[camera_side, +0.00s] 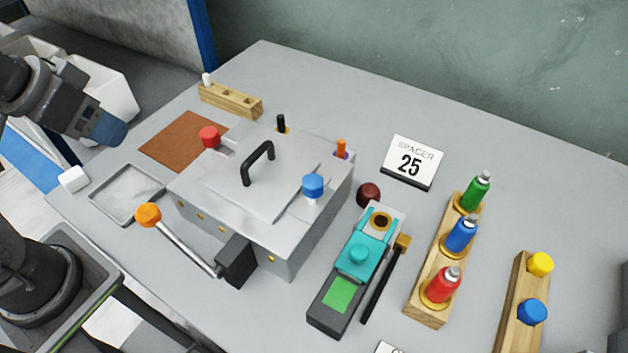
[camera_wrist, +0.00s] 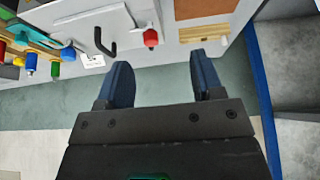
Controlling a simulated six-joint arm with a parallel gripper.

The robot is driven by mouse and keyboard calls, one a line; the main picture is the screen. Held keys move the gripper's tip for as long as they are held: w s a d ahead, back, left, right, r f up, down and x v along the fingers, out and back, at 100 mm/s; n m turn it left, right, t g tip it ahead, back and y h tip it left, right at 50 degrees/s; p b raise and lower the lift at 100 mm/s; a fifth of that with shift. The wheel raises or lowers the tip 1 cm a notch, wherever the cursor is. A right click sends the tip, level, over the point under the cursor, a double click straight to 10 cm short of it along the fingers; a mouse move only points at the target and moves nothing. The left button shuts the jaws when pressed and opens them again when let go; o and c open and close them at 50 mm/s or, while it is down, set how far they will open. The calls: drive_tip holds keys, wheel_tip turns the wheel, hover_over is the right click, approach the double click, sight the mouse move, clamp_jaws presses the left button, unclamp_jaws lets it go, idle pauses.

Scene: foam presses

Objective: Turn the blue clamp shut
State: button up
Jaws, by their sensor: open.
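The blue clamp (camera_side: 313,186) is a blue knob on a pale post at the right corner of the grey metal press (camera_side: 236,238). The press lid is down, with a black handle (camera_side: 257,163) on top. A red knob (camera_side: 210,136) stands at the lid's far left corner and also shows in the wrist view (camera_wrist: 151,38). I cannot tell how far the blue clamp is turned. My gripper (camera_side: 108,132) is at the upper left of the side view, well away from the clamp. Its blue fingers (camera_wrist: 163,80) are apart, with nothing between them.
An orange-tipped lever (camera_side: 148,214) sticks out at the press's front left. A teal-topped device (camera_side: 357,258) and a rack with green, blue and red bottles (camera_side: 436,282) stand right. Another blue knob (camera_side: 532,312) sits on a wooden rack. The back right table is clear.

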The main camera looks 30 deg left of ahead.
drive_tip(key=w+d+r+m+g, duration=0.2)
drive_tip(key=w+d+r+m, duration=0.3)
drive_tip(key=m, duration=0.3)
drive_tip(key=m+g, duration=0.4)
drive_tip(key=m, duration=1.3)
hover_over(313, 181)
wheel_tip(313, 181, down, 3)
wheel_tip(313, 181, down, 14)
drive_tip(key=shift+r, duration=0.1)
drive_tip(key=shift+c, duration=0.4)
drive_tip(key=c, duration=0.8)
drive_tip(key=shift+c, duration=0.2)
